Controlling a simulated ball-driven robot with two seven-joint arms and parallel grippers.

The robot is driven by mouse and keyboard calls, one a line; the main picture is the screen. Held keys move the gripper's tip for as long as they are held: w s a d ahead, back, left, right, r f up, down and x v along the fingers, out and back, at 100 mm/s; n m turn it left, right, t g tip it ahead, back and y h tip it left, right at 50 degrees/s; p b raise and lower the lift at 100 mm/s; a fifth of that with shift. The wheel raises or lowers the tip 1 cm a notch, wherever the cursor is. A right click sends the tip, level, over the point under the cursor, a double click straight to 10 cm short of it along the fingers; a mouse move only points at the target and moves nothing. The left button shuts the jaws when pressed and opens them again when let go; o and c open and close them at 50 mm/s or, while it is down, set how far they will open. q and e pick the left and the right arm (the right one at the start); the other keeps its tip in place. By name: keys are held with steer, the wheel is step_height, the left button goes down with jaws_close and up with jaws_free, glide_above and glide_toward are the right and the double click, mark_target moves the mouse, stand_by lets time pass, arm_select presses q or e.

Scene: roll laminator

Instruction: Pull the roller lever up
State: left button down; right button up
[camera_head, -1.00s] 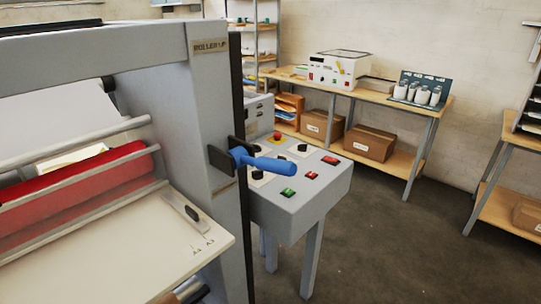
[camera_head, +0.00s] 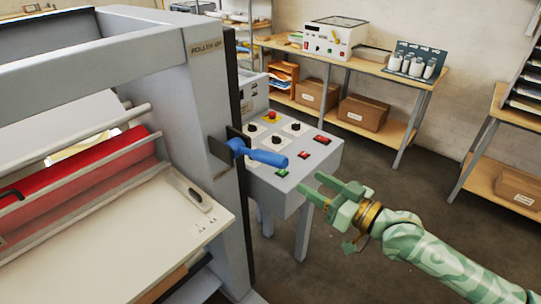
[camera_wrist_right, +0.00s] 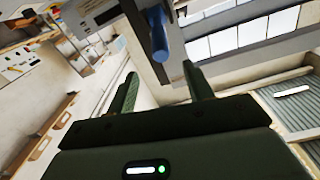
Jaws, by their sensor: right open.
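The roller lever (camera_head: 262,156) is a blue handle on a dark mount on the laminator's grey side post, below the "ROLLER UP" label (camera_head: 206,48). It points right and slightly down in the head view. My right gripper (camera_head: 321,186) is open and empty, to the right of and a little below the lever's tip, apart from it. In the right wrist view the blue lever (camera_wrist_right: 158,33) shows beyond the gap between the two fingers (camera_wrist_right: 160,88). My left gripper is not in view.
The laminator (camera_head: 195,110) with its red roller (camera_head: 90,180) and feed table (camera_head: 150,225) fills the left. A grey control panel (camera_head: 290,190) with knobs and buttons stands behind the lever. A workbench (camera_head: 375,70) with boxes is at the back. Open floor lies to the right.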

mark_target(270, 158)
steer(key=x, duration=1.4)
steer(key=shift+w+a, duration=0.1)
